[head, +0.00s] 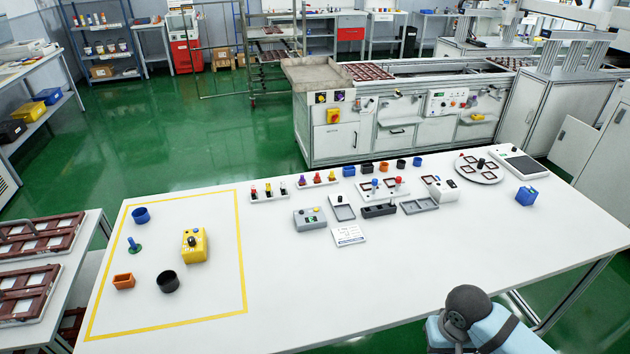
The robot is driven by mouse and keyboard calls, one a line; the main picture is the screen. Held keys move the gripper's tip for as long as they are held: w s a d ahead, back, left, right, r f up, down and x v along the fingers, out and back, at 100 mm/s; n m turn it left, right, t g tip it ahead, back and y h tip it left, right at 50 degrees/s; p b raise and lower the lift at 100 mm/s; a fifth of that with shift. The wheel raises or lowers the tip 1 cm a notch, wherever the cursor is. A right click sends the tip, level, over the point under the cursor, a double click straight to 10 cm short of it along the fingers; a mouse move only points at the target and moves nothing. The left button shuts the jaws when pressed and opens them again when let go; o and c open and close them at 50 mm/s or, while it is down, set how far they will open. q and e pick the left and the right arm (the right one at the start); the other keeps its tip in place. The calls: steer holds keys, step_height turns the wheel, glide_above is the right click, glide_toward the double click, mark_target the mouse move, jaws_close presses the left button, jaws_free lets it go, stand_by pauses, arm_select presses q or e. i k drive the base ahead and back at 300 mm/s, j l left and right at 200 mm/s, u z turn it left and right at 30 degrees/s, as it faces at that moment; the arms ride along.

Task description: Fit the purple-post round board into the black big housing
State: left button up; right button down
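A small piece with a purple post (302,179) stands at the left end of a white holder (316,184) near the table's far side, beside red- and yellow-post pieces. Its board is too small to make out as round. A large black round housing (168,282) stands open side up, looking empty, inside the yellow-taped area at the left. A smaller dark housing (401,164) stands in the back row. Part of my arm shows at the bottom right, but neither gripper is in view.
The taped area also holds a blue round housing (141,215), a green board with a blue post (134,245), an orange box (123,281) and a yellow device (194,245). Fixtures and a grey button box (309,219) fill the table's back middle. The front middle is clear.

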mark_target(171, 285)
steer(key=j+u, duration=0.25)
steer(key=j, duration=0.2)
steer(key=i+j+u, duration=0.25)
steer(key=j, duration=0.15)
steer(key=i+j, duration=0.1)
steer(key=j, duration=0.35)
steer(key=j+u, duration=0.1)
steer(key=j, duration=0.35)
steer(key=i, duration=0.05)
